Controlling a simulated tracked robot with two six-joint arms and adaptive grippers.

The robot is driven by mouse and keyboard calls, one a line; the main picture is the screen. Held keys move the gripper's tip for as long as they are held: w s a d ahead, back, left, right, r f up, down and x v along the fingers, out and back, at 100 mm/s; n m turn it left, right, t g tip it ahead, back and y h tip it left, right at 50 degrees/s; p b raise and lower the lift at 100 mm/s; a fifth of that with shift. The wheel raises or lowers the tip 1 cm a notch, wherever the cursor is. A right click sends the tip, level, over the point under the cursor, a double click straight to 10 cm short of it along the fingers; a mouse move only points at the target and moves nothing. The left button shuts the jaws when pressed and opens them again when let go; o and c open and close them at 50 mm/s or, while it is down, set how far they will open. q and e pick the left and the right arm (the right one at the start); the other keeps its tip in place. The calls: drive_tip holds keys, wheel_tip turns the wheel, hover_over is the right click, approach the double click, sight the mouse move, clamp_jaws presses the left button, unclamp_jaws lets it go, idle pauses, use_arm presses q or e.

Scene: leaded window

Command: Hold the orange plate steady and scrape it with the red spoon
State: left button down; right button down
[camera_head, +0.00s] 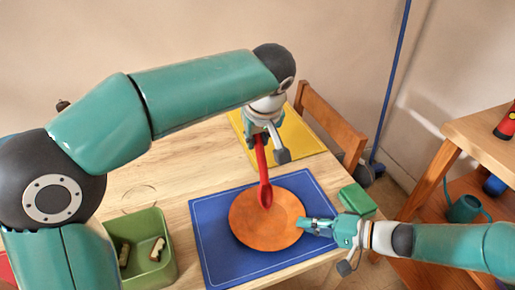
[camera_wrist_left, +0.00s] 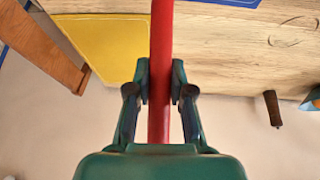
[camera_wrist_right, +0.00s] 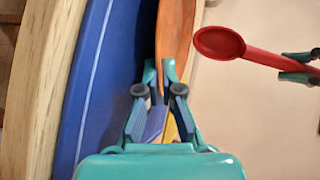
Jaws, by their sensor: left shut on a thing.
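The orange plate (camera_head: 284,229) lies on the blue mat (camera_head: 209,237). My left gripper (camera_head: 263,137) is shut on the handle of the red spoon (camera_head: 265,192); the handle runs between its fingers in the left wrist view (camera_wrist_left: 160,45). The spoon hangs bowl down over the plate's far part. In the right wrist view the bowl (camera_wrist_right: 218,43) shows a small gap from the plate (camera_wrist_right: 175,30). My right gripper (camera_head: 310,223) is at the plate's right edge, with its fingertips (camera_wrist_right: 160,73) close together on the rim.
A green bin (camera_head: 147,247) with a few small pieces inside stands left of the mat. A green block (camera_head: 358,199) is beside the mat's right edge. A yellow mat (camera_head: 302,143) lies at the far side, by a wooden chair (camera_head: 330,122). A side shelf (camera_head: 470,142) stands at the right.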

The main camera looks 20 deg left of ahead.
use_arm(q)
drive_tip(key=shift+r, duration=2.65)
use_arm(e)
drive_tip(key=c, duration=1.2)
unclamp_jaws()
drive_tip(key=shift+c, duration=0.2)
drive_tip(key=shift+d, duration=0.15)
drive_tip(key=shift+v, duration=3.85)
